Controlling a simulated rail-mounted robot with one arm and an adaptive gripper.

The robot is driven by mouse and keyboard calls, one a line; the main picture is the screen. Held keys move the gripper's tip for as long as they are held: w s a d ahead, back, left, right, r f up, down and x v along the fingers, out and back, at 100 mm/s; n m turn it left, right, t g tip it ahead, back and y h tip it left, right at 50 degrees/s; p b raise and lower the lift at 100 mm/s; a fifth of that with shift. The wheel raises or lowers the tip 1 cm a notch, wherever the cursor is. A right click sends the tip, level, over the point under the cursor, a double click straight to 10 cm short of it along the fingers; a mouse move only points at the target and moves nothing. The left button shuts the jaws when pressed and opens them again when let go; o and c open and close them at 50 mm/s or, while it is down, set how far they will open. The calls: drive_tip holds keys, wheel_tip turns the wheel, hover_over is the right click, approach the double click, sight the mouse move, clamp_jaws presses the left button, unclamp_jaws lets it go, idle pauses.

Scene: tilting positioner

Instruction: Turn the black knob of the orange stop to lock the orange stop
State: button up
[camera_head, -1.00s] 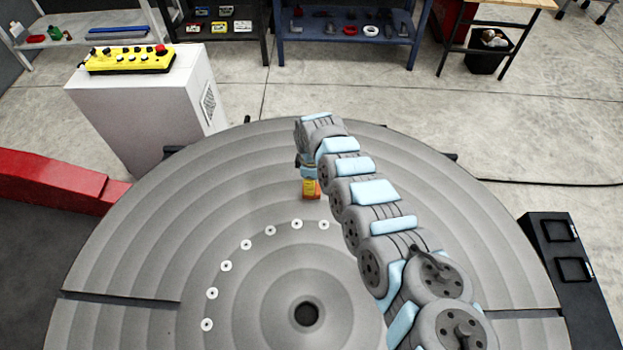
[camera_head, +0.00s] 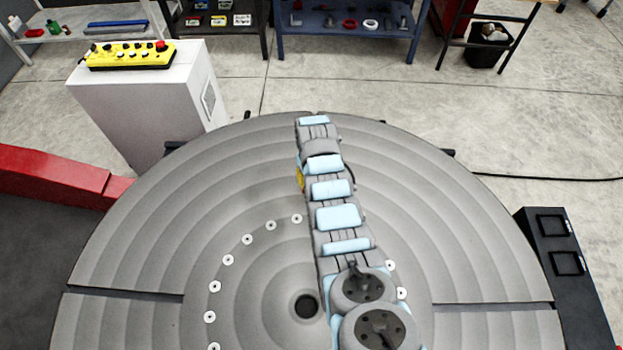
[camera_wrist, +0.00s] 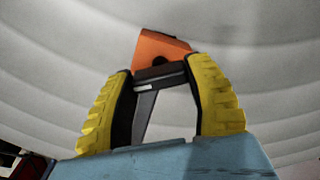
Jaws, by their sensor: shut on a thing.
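In the wrist view the orange stop (camera_wrist: 158,44) stands on the grey disc, just past my fingertips. A dark spot, perhaps a hole, marks its near face. My gripper (camera_wrist: 160,68) has yellow ribbed fingers, one on each side of the black knob (camera_wrist: 160,75), and is shut on it. The knob shows as a dark bar against the near face of the stop. How far the knob is turned cannot be told. In the head view my arm hides the stop and the knob; only a bit of yellow shows at the arm's left edge.
The large round grey disc (camera_head: 150,240) has a centre hole and an arc of white-ringed holes. A white pedestal with a yellow control box (camera_head: 128,56) stands behind left. A red beam (camera_head: 55,178) lies at left, a black frame (camera_head: 570,270) at right. The disc's left part is clear.

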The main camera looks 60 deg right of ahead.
drive_tip(key=m+b, duration=0.1)
drive_tip(key=m, duration=0.4)
drive_tip(key=shift+f+m, duration=0.1)
drive_tip(key=shift+m, duration=0.3)
idle(0.5)
drive_tip(key=o, duration=1.2)
drive_tip(key=shift+a, duration=0.1)
drive_tip(key=shift+r, duration=0.2)
drive_tip(key=shift+r, duration=0.65)
wheel_tip(320, 180, up, 10)
drive_tip(key=shift+r, duration=0.25)
